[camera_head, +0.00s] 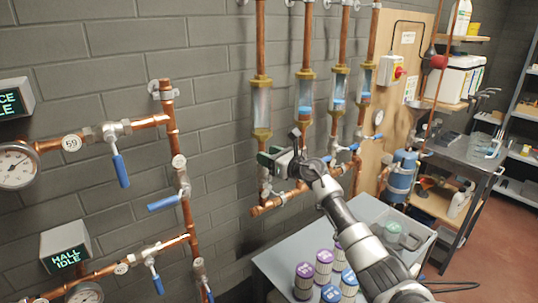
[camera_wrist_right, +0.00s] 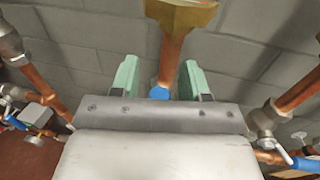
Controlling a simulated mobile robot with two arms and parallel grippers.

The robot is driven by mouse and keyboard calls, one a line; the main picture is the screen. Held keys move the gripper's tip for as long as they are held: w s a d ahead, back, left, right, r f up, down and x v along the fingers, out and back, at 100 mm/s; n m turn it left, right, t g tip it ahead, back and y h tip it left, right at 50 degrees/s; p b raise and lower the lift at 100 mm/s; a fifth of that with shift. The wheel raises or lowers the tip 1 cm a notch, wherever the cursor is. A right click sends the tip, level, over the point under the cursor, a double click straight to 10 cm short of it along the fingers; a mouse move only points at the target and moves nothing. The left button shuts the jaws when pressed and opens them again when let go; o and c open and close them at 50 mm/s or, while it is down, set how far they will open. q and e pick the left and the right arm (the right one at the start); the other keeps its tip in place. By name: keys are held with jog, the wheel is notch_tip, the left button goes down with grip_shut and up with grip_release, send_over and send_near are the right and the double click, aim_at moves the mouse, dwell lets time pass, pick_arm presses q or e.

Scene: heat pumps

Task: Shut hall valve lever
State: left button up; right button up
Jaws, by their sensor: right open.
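My right gripper (camera_head: 276,160) is at the lower end of the leftmost sight-glass pipe. In the wrist view its two green fingers (camera_wrist_right: 160,80) stand apart, with a copper pipe (camera_wrist_right: 171,60) and a blue lever end (camera_wrist_right: 158,92) showing between them. I cannot tell whether they touch it. The gripper hides most of this valve in the head view. A sign (camera_head: 66,247) reading HALL IDLE is at the lower left. Beside it, a blue lever (camera_head: 155,280) hangs down from a valve on the lower copper pipe. My left gripper is not in view.
Other blue levers are on the left pipes (camera_head: 121,170), and one sticks out sideways (camera_head: 165,203). More sight-glass pipes (camera_head: 305,95) stand right of the gripper. Below my right arm, several purple- and blue-capped canisters (camera_head: 324,268) stand on a grey table (camera_head: 277,262).

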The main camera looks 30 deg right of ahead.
grip_shut()
dwell(0.3)
jog(key=d+f+m+t+h+b, duration=0.2)
jog(key=d+f+m+b, duration=0.6)
jog(key=m, duration=1.2)
jog(key=shift+w+d+f+t+h, duration=0.2)
jog(key=shift+w+d+t+h, duration=0.2)
jog(key=shift+h, duration=0.4)
jog(key=shift+m, duration=0.3)
